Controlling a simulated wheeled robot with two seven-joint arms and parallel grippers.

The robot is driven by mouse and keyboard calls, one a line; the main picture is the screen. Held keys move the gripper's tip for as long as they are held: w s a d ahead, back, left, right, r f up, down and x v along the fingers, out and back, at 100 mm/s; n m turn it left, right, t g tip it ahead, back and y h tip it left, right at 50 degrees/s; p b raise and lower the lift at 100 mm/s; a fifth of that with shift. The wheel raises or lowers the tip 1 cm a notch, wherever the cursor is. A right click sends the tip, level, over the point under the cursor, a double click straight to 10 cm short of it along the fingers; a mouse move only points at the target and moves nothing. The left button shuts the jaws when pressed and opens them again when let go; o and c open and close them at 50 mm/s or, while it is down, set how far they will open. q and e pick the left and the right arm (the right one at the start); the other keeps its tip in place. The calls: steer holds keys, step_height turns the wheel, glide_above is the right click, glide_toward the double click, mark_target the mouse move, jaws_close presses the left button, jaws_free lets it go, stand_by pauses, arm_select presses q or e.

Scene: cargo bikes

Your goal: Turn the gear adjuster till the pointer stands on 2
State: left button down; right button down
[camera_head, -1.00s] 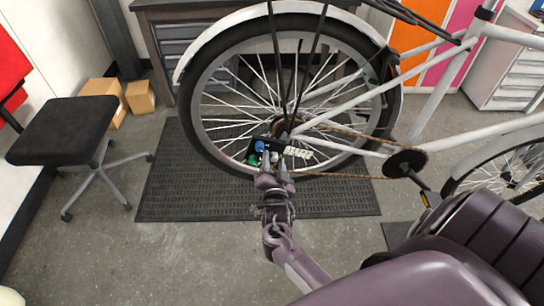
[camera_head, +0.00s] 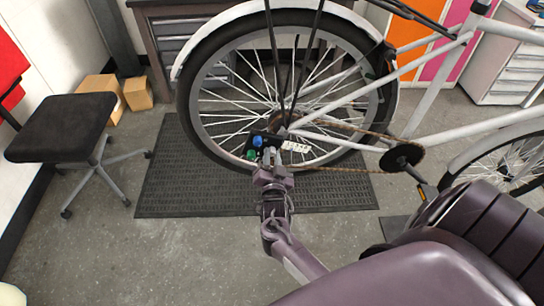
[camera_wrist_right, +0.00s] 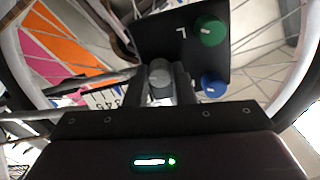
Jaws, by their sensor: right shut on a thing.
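A black panel (camera_head: 274,137) sits beside the rear wheel hub, with a blue knob (camera_head: 257,141) and a green knob (camera_head: 252,155). The wrist view shows its black face (camera_wrist_right: 150,32), with the green knob (camera_wrist_right: 209,30) and blue knob (camera_wrist_right: 212,85). A white number strip (camera_head: 295,147) is right of the panel; in the wrist view its digits (camera_wrist_right: 112,98) are partly hidden. My right gripper (camera_head: 269,158) is shut on a grey round knob (camera_wrist_right: 160,78), apparently the gear adjuster. I cannot read which number its pointer stands on. My left gripper is not in view.
The bike's rear wheel (camera_head: 215,125), chain and crank (camera_head: 403,157) are close to the panel. A dark mat (camera_head: 160,190) lies below. A black stool (camera_head: 65,125) and cardboard boxes (camera_head: 138,94) stand at left. The floor at front left is clear.

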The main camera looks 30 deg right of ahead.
steer(key=n+p, duration=0.1)
steer(key=n, duration=0.3)
steer(key=shift+r+n, duration=0.1)
steer(key=shift+n, duration=0.2)
steer(key=n+p, duration=0.1)
steer(key=n, duration=0.2)
steer(key=shift+n, duration=0.3)
steer(key=n+p, duration=0.1)
steer(key=n, duration=0.3)
steer(key=shift+p, duration=0.3)
steer(key=shift+n+p, duration=0.4)
steer(key=shift+n, duration=1.7)
steer(key=c, duration=1.2)
jaws_free()
steer(key=shift+c, duration=0.2)
